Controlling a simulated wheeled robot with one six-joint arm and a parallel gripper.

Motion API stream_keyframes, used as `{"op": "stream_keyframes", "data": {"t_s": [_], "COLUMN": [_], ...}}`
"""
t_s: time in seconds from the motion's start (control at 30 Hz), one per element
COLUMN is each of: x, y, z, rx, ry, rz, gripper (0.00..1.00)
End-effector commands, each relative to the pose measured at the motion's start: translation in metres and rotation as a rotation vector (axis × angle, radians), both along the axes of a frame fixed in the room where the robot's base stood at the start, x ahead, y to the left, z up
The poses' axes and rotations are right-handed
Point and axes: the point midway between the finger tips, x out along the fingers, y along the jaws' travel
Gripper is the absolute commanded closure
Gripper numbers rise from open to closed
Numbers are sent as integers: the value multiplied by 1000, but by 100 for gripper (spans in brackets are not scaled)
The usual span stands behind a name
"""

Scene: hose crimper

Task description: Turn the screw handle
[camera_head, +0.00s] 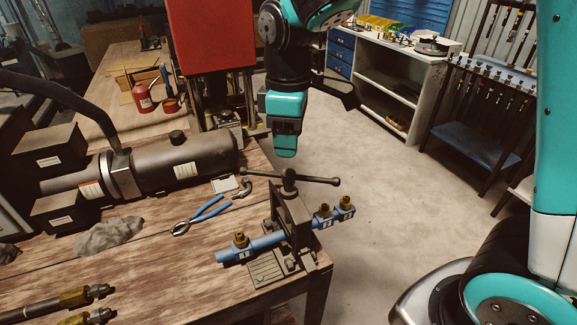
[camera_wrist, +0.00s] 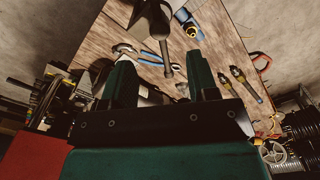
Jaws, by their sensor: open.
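The screw handle (camera_head: 315,180) is a dark cross bar on top of a vertical screw. It sits on a dark metal vise-like press (camera_head: 296,212) at the table's front right corner. A blue pipe (camera_head: 265,243) with brass fittings passes through the press. My gripper (camera_head: 286,150) points down just above the handle, with a small apparent gap. In the wrist view my gripper (camera_wrist: 162,78) shows two dark green fingers spread apart. A dark bar, which looks like the handle (camera_wrist: 166,60), shows between and beyond them. Nothing is held.
Blue-handled pliers (camera_head: 205,212) and a dark cylinder (camera_head: 185,160) with a hose lie on the wooden table (camera_head: 175,265). A red cabinet (camera_head: 210,35) stands behind. Brass-ended hoses (camera_head: 75,297) lie at front left. The floor (camera_head: 400,200) right of the table is clear.

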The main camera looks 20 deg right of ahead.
Motion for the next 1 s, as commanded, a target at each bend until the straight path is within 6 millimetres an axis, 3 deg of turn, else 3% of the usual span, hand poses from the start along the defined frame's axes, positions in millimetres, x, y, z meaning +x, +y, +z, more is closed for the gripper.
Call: {"op": "stream_keyframes", "data": {"t_s": [0.2, 0.4, 0.8, 0.87, 1.0], "x": [-1, -1, 0, 0, 0], "y": [0, 0, 0, 0, 0], "z": [-46, -74, -84, -84, -83], "rx": [-1, 0, 1, 1, 1], "ry": [6, 4, -2, -1, -1], "rz": [0, -1, -1, -1, -1], "gripper": [46, 46, 46, 55, 88]}}
